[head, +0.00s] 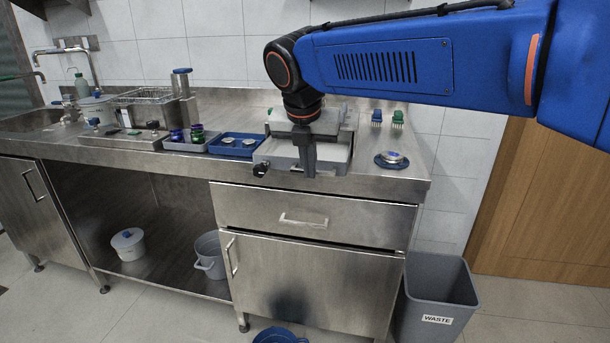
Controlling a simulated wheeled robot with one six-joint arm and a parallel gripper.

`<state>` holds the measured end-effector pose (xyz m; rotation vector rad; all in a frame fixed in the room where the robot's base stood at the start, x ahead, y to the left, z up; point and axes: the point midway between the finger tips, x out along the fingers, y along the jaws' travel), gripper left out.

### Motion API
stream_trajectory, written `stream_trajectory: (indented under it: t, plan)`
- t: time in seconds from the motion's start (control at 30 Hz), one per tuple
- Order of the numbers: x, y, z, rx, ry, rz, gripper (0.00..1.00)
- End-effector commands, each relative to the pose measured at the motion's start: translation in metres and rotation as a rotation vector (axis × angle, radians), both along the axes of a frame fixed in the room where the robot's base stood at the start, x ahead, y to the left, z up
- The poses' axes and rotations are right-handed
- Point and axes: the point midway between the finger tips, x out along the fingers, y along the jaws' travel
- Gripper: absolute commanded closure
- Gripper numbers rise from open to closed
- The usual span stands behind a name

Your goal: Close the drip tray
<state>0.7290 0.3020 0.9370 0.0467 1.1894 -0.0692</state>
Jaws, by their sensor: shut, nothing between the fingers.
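A grey appliance (340,125) with a pale top stands on the steel counter, partly hidden by my arm. A low grey tray with a pale inside, seemingly the drip tray (335,158), reaches out from its front toward the counter edge. It looks pulled out, though my wrist covers its middle. My gripper (308,172) points down at the tray's front and is shut with nothing in it. I cannot tell whether it touches the tray. A small black part (260,170) shows at the tray's front left corner.
A blue tray (236,153) with round items stands close on the left. A blue dish (391,165) with a metal lid-like item lies on the right. Green and blue brushes (397,118) stand behind it. A closed drawer (300,220) is below; a waste bin (437,285) stands at right.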

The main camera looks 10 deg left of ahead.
Motion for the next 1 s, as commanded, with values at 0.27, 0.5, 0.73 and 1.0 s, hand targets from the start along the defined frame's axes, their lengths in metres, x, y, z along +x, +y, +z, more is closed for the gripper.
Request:
stream_trajectory:
  t: [0.27,0.5,0.73,1.0]
  plan:
    - [0.073,-0.006,-0.001,0.000,0.000,-0.004,1.00]
    - [0.111,-0.009,-0.001,0.000,0.001,-0.001,1.00]
    - [0.124,-0.010,0.001,0.001,-0.002,0.000,1.00]
    - [0.126,-0.010,0.002,0.002,-0.009,0.000,1.00]
